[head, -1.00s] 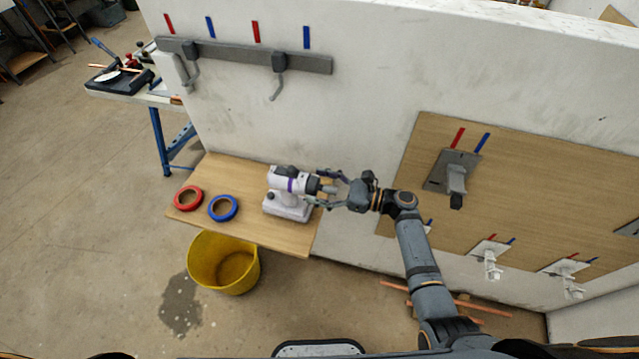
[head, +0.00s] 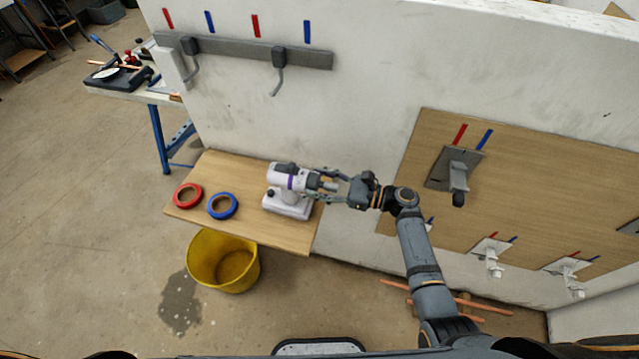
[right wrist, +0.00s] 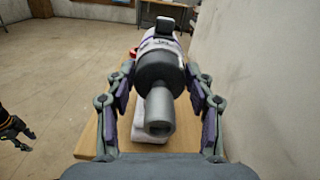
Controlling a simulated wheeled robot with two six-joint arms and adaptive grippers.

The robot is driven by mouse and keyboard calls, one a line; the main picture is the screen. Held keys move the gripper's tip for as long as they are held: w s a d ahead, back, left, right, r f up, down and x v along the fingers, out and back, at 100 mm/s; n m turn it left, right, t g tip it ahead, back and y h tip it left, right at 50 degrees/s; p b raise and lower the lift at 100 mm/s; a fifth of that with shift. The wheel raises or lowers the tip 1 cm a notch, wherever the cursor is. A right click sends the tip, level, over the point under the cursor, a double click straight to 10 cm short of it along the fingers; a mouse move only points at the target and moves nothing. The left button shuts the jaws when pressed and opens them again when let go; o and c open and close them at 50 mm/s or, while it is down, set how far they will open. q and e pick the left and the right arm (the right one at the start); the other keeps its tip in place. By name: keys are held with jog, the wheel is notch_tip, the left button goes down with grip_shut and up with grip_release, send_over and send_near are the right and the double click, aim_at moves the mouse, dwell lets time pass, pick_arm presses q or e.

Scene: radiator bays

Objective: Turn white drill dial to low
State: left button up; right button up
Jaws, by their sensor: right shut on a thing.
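The white drill (head: 282,178) with a purple band lies level above its white base on the wooden shelf, its nose to the right. Its dark collar, which seems to be the dial (right wrist: 160,67), shows behind the grey nose (right wrist: 159,110) in the right wrist view. My right gripper (head: 318,184) comes from the right along the drill's axis. Its fingers are shut on the dial, one on each side. Dial markings are not readable. A dark gripper, seemingly my left (right wrist: 12,128), shows at the left edge of the right wrist view, too small to judge.
Red tape (head: 187,196) and blue tape (head: 222,206) rolls lie on the shelf (head: 262,234) left of the drill. A yellow bucket (head: 222,262) stands below. The white wall (head: 370,110) is close behind, and a valve board (head: 410,165) hangs to the right.

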jog(key=shift+s+f+n+b, duration=0.15)
jog(key=shift+n+b, duration=3.05)
jog(key=shift+n, duration=0.4)
jog(key=shift+s+f+n+b, duration=0.1)
jog(key=shift+f+n+b, duration=0.05)
jog(key=shift+n+b, duration=3.25)
jog(key=shift+n, duration=0.3)
jog(key=o, duration=1.2)
jog(key=shift+r, duration=0.1)
jog(key=shift+c, duration=0.2)
